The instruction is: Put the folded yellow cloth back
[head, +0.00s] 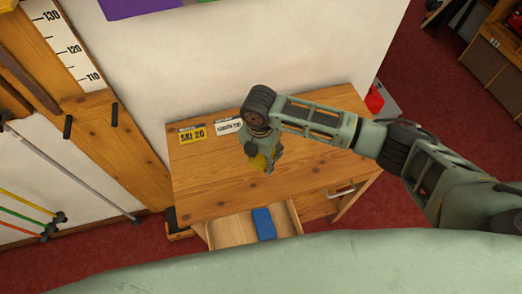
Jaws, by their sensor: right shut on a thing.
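My right gripper (266,163) points down above the wooden bench top, near its middle, and is shut on the folded yellow cloth (258,163). Only a small part of the cloth shows; the gripper hides the rest. I cannot tell whether the cloth touches the bench top. An open drawer (230,232) sticks out at the front of the bench, with a blue block-like thing (263,223) lying in it. My left gripper is not in view.
The wooden bench (205,180) has clear room left of the gripper. A shut drawer with a pale handle (341,191) sits right of the open one. Poles (75,173) lean at the left.

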